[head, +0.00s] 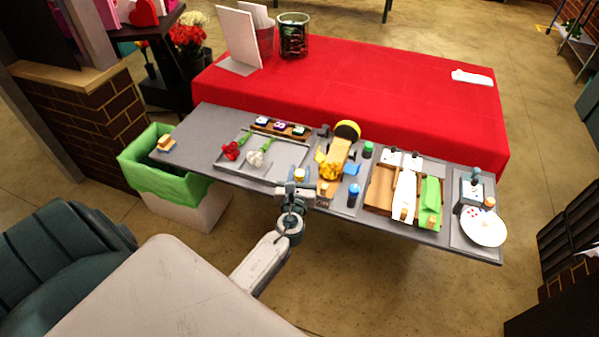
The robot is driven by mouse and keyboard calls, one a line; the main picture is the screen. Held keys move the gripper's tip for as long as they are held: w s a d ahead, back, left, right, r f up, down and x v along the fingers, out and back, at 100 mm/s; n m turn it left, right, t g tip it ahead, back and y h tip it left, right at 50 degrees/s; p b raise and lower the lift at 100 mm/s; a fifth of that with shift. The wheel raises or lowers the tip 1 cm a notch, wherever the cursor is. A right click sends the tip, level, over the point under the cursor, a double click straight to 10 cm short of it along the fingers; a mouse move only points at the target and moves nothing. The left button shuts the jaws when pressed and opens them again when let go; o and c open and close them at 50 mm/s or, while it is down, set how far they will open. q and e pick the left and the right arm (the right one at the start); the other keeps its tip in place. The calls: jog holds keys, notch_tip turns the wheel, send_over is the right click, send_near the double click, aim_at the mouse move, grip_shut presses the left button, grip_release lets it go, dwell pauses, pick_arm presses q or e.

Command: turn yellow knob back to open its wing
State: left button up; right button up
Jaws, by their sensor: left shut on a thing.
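The yellow knob (299,174) stands at the left of a fixture on the grey table. My left gripper (297,184) is at the near side of the knob, shut on it, and hides its lower part. A small yellow plate (320,156), which looks like its wing, sits left of the yellow flower bunch (332,168) on the fixture. Its exact angle is too small to tell. A blue knob (353,191) and a green knob (368,149) stand to the right, with a blue wing (351,169) beside the bunch. My right gripper is not in view.
A tray (292,160) with a red and a white flower lies to the left. A wooden rack (380,188) with white and green rolls is to the right, then a white round dish (483,228). A green-lined bin (160,172) stands left of the table.

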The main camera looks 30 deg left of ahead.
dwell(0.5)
pick_arm(q)
jog(key=o, duration=0.9)
jog(key=shift+o, duration=0.2)
jog(key=shift+s+d+f, duration=0.1)
jog(key=shift+s+d, duration=0.1)
jog(key=shift+s, duration=0.1)
jog(key=b+v, duration=0.3)
jog(key=v, duration=0.7)
